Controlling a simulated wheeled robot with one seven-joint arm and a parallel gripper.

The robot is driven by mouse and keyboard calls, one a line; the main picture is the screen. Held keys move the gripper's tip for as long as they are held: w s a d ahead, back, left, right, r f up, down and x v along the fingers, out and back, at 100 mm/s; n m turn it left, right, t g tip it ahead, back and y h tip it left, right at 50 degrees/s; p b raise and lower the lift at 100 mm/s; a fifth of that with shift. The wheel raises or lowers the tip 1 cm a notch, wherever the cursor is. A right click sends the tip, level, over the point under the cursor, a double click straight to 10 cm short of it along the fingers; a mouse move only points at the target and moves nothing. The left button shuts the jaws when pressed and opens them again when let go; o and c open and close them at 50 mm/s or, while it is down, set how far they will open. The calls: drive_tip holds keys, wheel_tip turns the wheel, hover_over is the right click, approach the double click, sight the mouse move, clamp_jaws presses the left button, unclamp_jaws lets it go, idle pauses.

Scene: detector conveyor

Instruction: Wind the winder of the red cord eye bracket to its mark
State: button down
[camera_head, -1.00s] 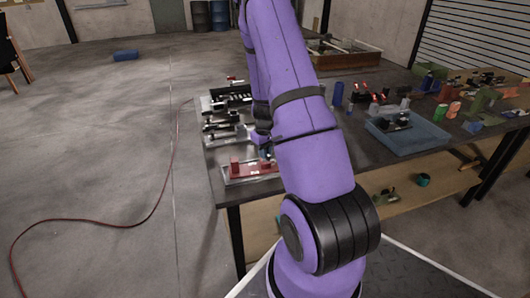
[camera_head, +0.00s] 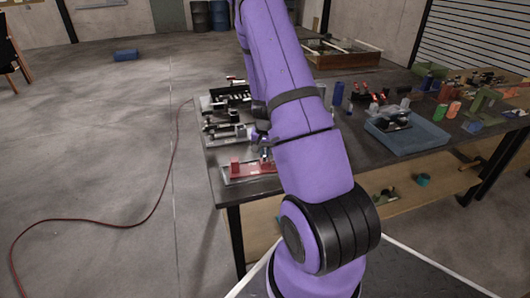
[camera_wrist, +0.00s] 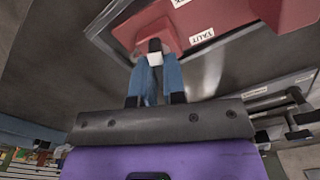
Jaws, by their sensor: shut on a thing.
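The red cord eye bracket (camera_head: 250,168) lies on a pale plate at the near left corner of the dark workbench. My gripper (camera_wrist: 155,66) has blue fingers and is shut on a small black and white piece (camera_wrist: 155,46) at the bracket's end, which looks like the winder. The fingers hide part of this piece. No mark for it can be made out. In the head view my arm hides most of the gripper.
Other fixtures (camera_head: 225,128) stand on the bench just behind the bracket. A blue tray (camera_head: 425,138) with a dark part is to the right, among bottles and small parts.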

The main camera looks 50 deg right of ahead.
drive_tip(key=m, duration=0.4)
drive_tip(key=shift+m, duration=0.4)
idle(0.4)
drive_tip(key=c, duration=1.2)
unclamp_jaws()
wheel_tip(320, 180, up, 11)
drive_tip(key=shift+f, duration=0.1)
